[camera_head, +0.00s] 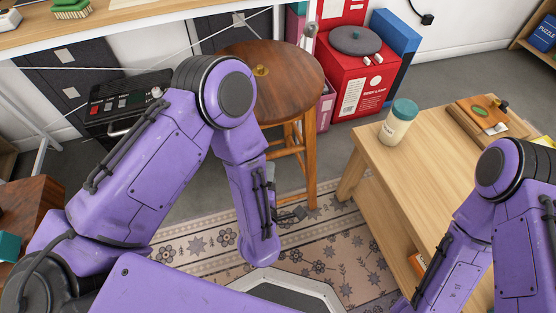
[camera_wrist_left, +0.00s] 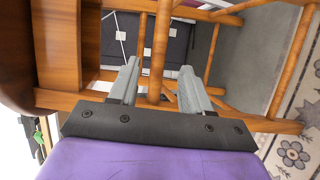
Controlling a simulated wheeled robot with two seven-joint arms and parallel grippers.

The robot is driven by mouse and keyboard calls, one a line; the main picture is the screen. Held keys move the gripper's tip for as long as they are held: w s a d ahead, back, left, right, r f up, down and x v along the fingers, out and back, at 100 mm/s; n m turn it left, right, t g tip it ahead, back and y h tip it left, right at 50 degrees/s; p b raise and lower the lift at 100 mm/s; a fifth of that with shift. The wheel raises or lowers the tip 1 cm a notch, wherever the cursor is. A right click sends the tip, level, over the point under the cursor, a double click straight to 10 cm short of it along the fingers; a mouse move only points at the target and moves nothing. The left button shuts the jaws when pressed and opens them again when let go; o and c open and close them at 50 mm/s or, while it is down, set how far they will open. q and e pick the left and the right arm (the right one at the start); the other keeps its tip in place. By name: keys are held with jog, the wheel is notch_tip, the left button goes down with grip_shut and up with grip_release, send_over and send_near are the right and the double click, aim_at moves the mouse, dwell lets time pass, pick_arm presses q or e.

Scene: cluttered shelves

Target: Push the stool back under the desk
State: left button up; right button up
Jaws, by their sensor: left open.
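The wooden stool (camera_head: 288,88) stands on the floor in front of the desk (camera_head: 130,32), with its round seat out from the desk's front edge. My left gripper (camera_head: 292,214) is low beside the stool's legs, partly hidden by my forearm. In the left wrist view, the gripper (camera_wrist_left: 158,72) is open, its two fingers pointing at the stool's wooden frame (camera_wrist_left: 160,48). A wooden bar shows between the fingers; I cannot tell whether they touch it. My right gripper is out of the picture.
A black device (camera_head: 125,105) stands left of the stool. A red box (camera_head: 352,85) and a blue box (camera_head: 396,42) stand behind it at the right. A low wooden table (camera_head: 440,140) with a jar (camera_head: 398,123) is at the right. A patterned rug (camera_head: 330,245) lies below.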

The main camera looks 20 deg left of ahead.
aim_at(274, 153)
pick_arm(q)
jog(key=shift+n, duration=0.3)
jog(key=b+x, duration=0.2)
jog(key=x, duration=0.7)
jog(key=shift+w+d+f, duration=0.1)
jog(key=shift+w, duration=0.75)
grip_shut()
jog(key=shift+w, duration=0.1)
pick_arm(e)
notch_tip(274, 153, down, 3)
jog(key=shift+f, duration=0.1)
